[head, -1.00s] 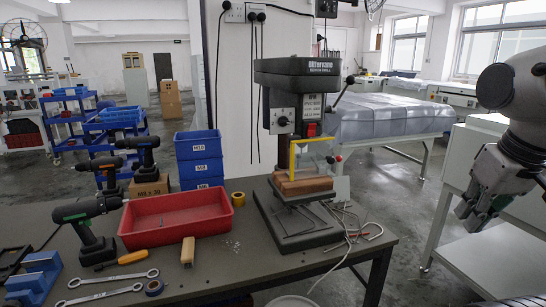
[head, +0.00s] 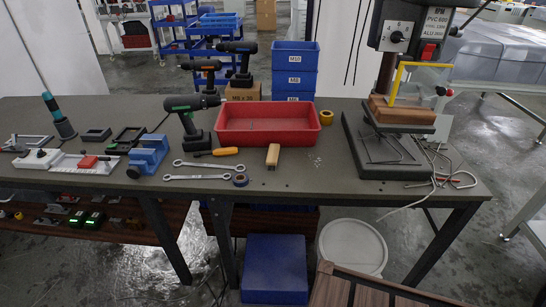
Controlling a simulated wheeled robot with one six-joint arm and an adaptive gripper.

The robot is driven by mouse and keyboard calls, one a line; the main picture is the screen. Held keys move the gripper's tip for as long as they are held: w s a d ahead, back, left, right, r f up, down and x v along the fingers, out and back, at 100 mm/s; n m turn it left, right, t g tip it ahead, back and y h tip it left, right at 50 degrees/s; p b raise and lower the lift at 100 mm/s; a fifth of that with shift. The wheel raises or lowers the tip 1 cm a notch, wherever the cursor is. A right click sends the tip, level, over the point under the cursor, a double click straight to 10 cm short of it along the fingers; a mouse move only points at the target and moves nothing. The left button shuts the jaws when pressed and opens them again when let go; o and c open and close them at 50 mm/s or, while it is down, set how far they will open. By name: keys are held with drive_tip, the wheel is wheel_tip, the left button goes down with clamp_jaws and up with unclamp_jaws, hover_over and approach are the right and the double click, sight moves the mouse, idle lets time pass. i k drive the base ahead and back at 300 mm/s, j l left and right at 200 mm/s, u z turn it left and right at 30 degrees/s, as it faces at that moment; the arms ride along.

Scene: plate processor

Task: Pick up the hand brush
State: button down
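No object can be firmly identified as the hand brush. A small upright tan block (head: 272,156), wooden-looking, stands near the front edge of the dark workbench (head: 330,188), in front of the red tray (head: 232,138); it may be the brush, but its bristles cannot be made out. The red tray looks almost empty. My gripper is outside the head view, so its fingers and anything in them are hidden.
Spanners (head: 205,166), a screwdriver (head: 220,152), a blue vise (head: 148,155) and cordless drills (head: 190,118) crowd the left. A bucket (head: 352,247) and blue box (head: 275,270) sit below.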

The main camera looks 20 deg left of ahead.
sight(271, 162)
drive_tip(key=i+j+u, duration=0.15)
drive_tip(key=j, duration=0.2)
drive_tip(key=i+j+u, duration=0.15)
drive_tip(key=j, duration=0.2)
drive_tip(key=i+j+u, duration=0.15)
drive_tip(key=j, duration=0.2)
drive_tip(key=i+j+u, duration=0.15)
drive_tip(key=j, duration=0.15)
drive_tip(key=k, duration=0.05)
